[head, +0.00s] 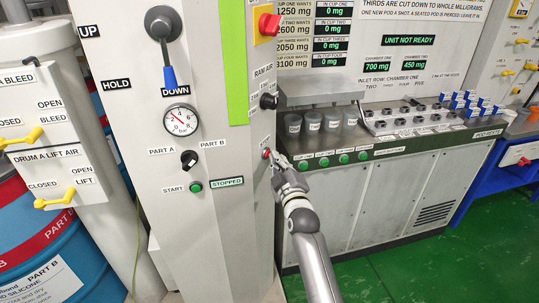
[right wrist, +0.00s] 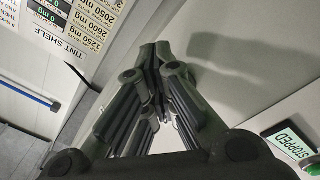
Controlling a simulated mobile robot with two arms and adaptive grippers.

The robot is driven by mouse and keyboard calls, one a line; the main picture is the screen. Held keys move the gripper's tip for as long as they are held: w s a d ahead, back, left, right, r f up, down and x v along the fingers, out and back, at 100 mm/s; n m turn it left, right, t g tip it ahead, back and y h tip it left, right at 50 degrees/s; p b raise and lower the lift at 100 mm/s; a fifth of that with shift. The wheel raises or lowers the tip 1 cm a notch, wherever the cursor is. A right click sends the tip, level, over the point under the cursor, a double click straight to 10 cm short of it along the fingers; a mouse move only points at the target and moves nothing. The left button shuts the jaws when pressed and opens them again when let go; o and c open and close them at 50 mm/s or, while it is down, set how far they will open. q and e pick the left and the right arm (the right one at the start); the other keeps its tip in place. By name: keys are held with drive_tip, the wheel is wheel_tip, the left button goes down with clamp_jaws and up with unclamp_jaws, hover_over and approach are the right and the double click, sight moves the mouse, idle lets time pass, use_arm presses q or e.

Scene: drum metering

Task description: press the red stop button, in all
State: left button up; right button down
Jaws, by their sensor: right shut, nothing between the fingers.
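A small red button (head: 266,153) sits on the right side face of the grey cabinet, low down, in the head view. My right gripper (head: 274,161) is shut and empty, its fingertips right at this button. I cannot tell if they touch it. In the right wrist view the closed fingers (right wrist: 158,58) point at a pale panel face, and the button is hidden behind them. A larger red knob on a yellow plate (head: 269,25) is higher on the same cabinet. The display (head: 227,181) reads STOPPED, beside the green start button (head: 196,187). My left gripper is out of view.
A black knob (head: 268,101) sticks out above my right gripper. A counter with several green buttons (head: 343,158) and cups stands to the right. Drums (head: 50,245) and yellow valve handles (head: 55,199) are at the left. Green floor (head: 430,270) is clear at the lower right.

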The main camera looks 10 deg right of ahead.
drive_tip(key=shift+s+d+p, duration=0.45)
drive_tip(key=shift+s+d, duration=0.05)
drive_tip(key=shift+s, duration=0.05)
drive_tip(key=shift+d, duration=0.1)
drive_tip(key=s+d+p, duration=0.2)
drive_tip(key=s+d, duration=0.1)
drive_tip(key=shift+s+d, duration=0.15)
drive_tip(key=shift+d, duration=0.1)
idle(0.6)
